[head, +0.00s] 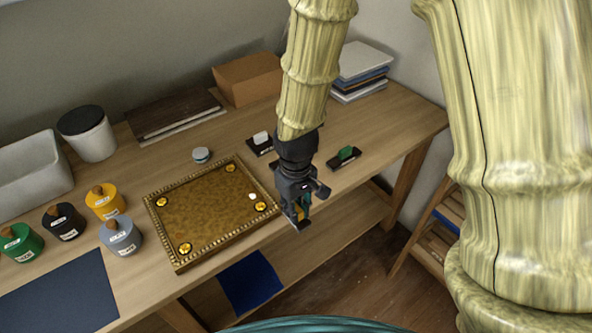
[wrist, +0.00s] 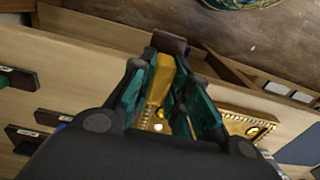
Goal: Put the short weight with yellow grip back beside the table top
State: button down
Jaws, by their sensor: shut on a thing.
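My gripper (head: 301,207) is shut on the weight with yellow grip, near the table's front edge, just right of the gilt panel (head: 182,262). The yellow grip (wrist: 162,78) shows between the teal fingers in the wrist view; its dark base (wrist: 170,42) shows past the fingertips. In the head view the fingers hide much of the weight (head: 301,228); I cannot tell whether it touches the wood. The panel is flat, with a beaded gold frame and round gold studs near its corners. It also shows in the wrist view (wrist: 236,124).
A white-grip weight (head: 260,146) and a green-grip weight (head: 344,158) stand behind my gripper. A small round grey item (head: 201,155) lies behind the panel. Several labelled jars, including a yellow one (head: 105,203), stand at left. Wood at the right end of the table (head: 395,125) is clear.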

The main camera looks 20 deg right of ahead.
jog(key=w+d+p, duration=0.1)
jog(key=w, duration=0.3)
jog(key=w+d+f+p, duration=0.1)
jog(key=w+d+p, duration=0.1)
jog(key=w, duration=0.3)
jog(key=w+d+p, duration=0.1)
jog(key=w+d, duration=0.1)
jog(key=w, duration=0.3)
jog(key=shift+w+d+f+p, duration=0.2)
jog(key=shift+w+d+p, duration=0.05)
jog(key=shift+p, duration=0.15)
jog(key=shift+f+p, duration=0.9)
jog(key=shift+f, duration=0.85)
jog(key=shift+f, duration=0.15)
jog(key=c, duration=1.4)
grip_release()
jog(key=shift+o, duration=0.2)
jog(key=shift+r, duration=0.25)
notch_tip(320, 180, up, 12)
jog(key=b, duration=0.4)
jog(key=shift+f, duration=0.1)
